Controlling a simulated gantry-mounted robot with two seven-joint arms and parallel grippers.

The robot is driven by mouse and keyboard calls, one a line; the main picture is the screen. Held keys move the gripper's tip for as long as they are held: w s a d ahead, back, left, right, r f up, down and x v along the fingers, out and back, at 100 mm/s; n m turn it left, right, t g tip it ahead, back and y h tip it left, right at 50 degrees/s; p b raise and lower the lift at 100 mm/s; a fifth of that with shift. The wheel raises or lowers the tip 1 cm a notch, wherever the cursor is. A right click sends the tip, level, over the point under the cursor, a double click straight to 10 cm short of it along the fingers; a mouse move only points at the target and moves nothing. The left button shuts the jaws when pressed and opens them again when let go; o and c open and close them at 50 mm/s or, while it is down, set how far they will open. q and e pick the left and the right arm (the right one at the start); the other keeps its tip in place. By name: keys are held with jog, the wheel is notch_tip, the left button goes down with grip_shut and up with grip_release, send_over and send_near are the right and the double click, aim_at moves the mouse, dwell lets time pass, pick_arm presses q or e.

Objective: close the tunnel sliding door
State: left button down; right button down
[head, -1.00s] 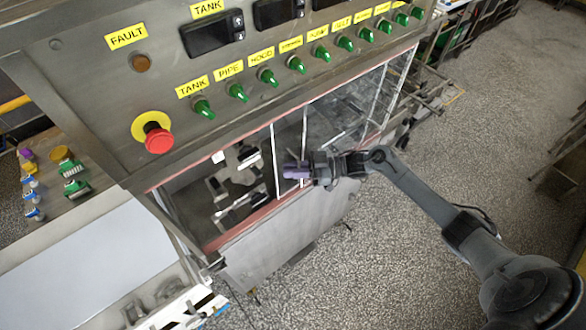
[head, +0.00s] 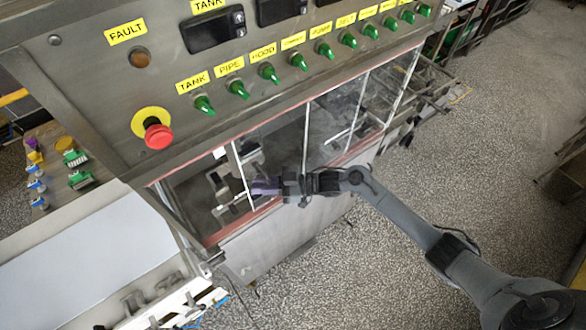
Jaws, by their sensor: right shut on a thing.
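The tunnel sliding door (head: 282,147) is a clear panel with a pale upright strip along its left edge. It sits in the red-edged window of the steel machine, under the control panel. An open gap (head: 200,190) shows to the left of its strip, with dark machine parts inside. My right gripper (head: 263,187), with purple fingertips, is shut at the strip's lower part, holding the door. The exact grip is too small to make out. My left gripper is not in view.
The control panel (head: 100,85) overhangs the window, with green knobs and a red emergency button (head: 158,136). A pale conveyor surface (head: 85,255) is at lower left. Several coloured items lie on a board (head: 48,165) at left. Open speckled floor (head: 420,180) is at right.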

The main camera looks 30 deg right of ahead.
send_near(182, 227)
jog(key=x, duration=0.5)
jog(key=shift+w+d+r, duration=0.15)
jog(key=shift+w+d, duration=0.15)
jog(key=shift+w, duration=0.05)
jog(key=shift+a, duration=0.55)
jog(key=shift+s, duration=0.1)
jog(key=c, duration=1.6)
grip_release()
jog(key=shift+a, duration=0.1)
jog(key=shift+o, duration=0.5)
jog(key=shift+a, duration=0.1)
jog(key=shift+s+d, duration=0.1)
jog(key=shift+d, duration=0.25)
jog(key=b+v, duration=0.2)
jog(key=v, duration=0.8)
